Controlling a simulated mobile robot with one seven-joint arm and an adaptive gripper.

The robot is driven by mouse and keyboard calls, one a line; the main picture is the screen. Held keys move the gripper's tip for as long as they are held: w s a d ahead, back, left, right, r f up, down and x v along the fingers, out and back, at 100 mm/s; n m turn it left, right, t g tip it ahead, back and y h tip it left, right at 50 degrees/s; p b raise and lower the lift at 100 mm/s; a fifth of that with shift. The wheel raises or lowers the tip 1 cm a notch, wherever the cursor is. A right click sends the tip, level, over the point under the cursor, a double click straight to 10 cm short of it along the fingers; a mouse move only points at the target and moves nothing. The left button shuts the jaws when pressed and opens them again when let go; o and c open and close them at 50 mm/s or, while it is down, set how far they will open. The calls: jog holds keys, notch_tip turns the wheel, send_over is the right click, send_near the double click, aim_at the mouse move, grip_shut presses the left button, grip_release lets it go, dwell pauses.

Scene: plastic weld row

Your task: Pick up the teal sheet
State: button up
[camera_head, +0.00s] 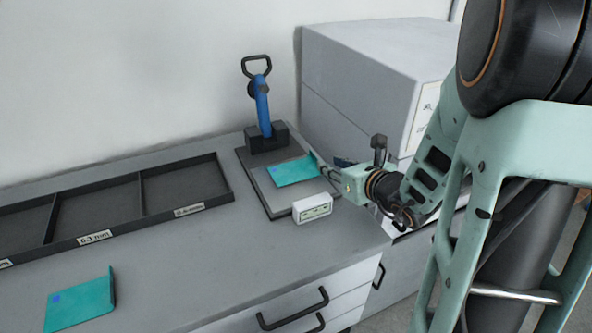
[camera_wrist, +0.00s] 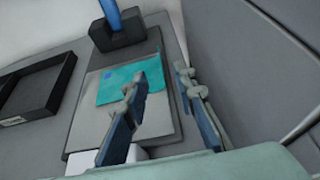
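A teal sheet (camera_head: 292,171) with a small blue patch and a raised right edge lies on the dark-edged plate (camera_head: 250,188) of the blue-handled press. It also shows in the wrist view (camera_wrist: 120,82). My gripper (camera_head: 328,172) is at the right side of this sheet, close to its raised edge. A second teal sheet (camera_head: 82,301), also with a raised edge, lies at the bench's front left.
The blue-handled press (camera_head: 262,105) stands behind the plate. A small white box with a display (camera_head: 313,208) sits at the plate's front corner. A dark divided tray (camera_head: 145,195) lies left. A large grey cabinet (camera_head: 360,85) rises behind my gripper. The front middle bench is clear.

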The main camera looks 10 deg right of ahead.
aim_at(317, 159)
jog(key=b+x, duration=0.1)
jog(key=x, duration=0.7)
jog(key=shift+w+f, duration=0.1)
jog(key=shift+f, duration=0.05)
grip_shut()
